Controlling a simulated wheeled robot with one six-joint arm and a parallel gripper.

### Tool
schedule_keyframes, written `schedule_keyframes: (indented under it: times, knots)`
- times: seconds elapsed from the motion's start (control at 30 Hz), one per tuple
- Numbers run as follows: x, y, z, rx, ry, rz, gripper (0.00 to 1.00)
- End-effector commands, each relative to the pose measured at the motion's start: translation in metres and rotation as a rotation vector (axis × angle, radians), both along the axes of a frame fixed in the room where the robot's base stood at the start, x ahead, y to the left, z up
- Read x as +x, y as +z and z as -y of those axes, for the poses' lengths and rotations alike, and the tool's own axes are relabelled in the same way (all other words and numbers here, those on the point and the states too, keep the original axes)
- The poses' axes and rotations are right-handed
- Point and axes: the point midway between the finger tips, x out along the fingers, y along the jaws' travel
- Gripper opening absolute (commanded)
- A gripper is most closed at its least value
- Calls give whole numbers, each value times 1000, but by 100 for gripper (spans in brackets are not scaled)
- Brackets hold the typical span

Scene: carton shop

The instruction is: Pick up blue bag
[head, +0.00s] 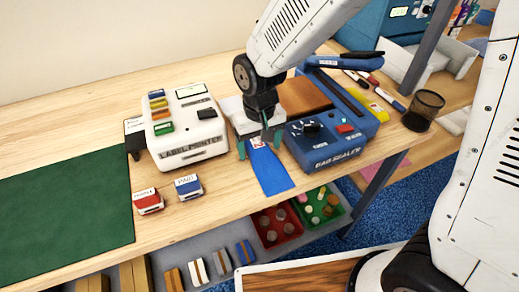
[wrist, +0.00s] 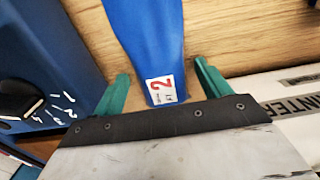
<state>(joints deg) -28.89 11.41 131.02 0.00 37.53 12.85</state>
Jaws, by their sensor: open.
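The blue bag (head: 270,172) lies flat on the wooden table between the label printer and the bag sealer, its near end close to the table's front edge. My gripper (head: 261,146) is open over the bag's far, labelled end. In the wrist view the green fingers of my gripper (wrist: 160,82) stand one on each side of the labelled end, with gaps between. I cannot tell the height of the fingertips above the table.
The white label printer (head: 186,128) stands close on the left and the blue bag sealer (head: 330,138) close on the right. Two small stamps, red (head: 148,201) and blue (head: 188,187), sit near the front edge. A green mat (head: 65,213) covers the left. A mesh cup (head: 423,110) stands at right.

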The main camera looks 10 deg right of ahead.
Motion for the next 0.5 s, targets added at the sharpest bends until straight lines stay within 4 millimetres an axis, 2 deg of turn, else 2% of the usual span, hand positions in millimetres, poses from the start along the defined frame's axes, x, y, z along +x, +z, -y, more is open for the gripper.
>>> schedule_keyframes:
  times: [0.1, 0.13, 0.3, 0.5]
  knots:
    - [0, 0, 0, 0, 0, 0, 76]
    - [0, 0, 0, 0, 0, 0, 71]
    - [0, 0, 0, 0, 0, 0, 27]
    - [0, 1, 0, 0, 0, 0, 26]
